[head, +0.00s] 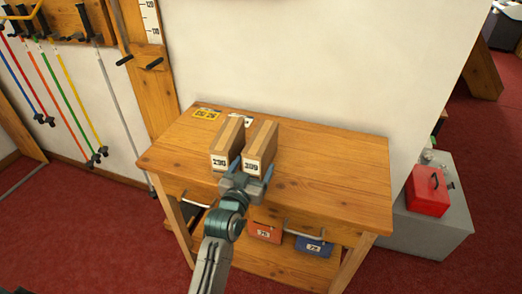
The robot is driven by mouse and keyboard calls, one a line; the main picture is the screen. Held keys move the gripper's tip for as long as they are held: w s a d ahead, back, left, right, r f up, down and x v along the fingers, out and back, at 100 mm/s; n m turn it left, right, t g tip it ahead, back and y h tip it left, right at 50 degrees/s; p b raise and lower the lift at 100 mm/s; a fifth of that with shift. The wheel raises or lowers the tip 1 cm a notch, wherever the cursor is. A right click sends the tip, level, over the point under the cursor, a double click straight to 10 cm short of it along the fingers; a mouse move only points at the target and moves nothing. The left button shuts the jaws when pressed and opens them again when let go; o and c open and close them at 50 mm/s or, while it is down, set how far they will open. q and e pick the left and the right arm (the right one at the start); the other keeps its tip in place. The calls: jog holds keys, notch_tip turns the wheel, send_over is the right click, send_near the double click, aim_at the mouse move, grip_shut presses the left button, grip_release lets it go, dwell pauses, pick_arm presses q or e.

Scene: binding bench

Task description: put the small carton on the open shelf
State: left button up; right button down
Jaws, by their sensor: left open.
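Two brown cartons stand side by side on top of the wooden bench. The left carton (227,143) has a label that seems to read 290. The right carton (262,146) has a label that seems to read 309. They look about the same size. My left gripper (252,168) is open, with its blue fingertips at either side of the right carton's near end; I cannot tell whether they touch it. An open shelf (270,267) runs low under the bench top. My right gripper is not in view.
A red box (264,231) and a blue box (313,246) with number labels are under the bench top (340,175), whose right part is clear. Pale handles (304,235) stick out at its front. A red case (427,191) sits on a grey cabinet at right.

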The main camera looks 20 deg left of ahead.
pick_arm(q)
jog(key=w+p, duration=0.1)
jog(key=w, duration=0.3)
jog(key=shift+w+a+r, duration=0.1)
jog(key=shift+w, duration=0.45)
jog(key=shift+s, duration=0.1)
jog(key=shift+c, duration=0.7)
jog(key=c, duration=1.2)
jog(key=shift+o, duration=0.2)
jog(key=shift+r+p, duration=0.1)
jog(key=shift+p, duration=0.3)
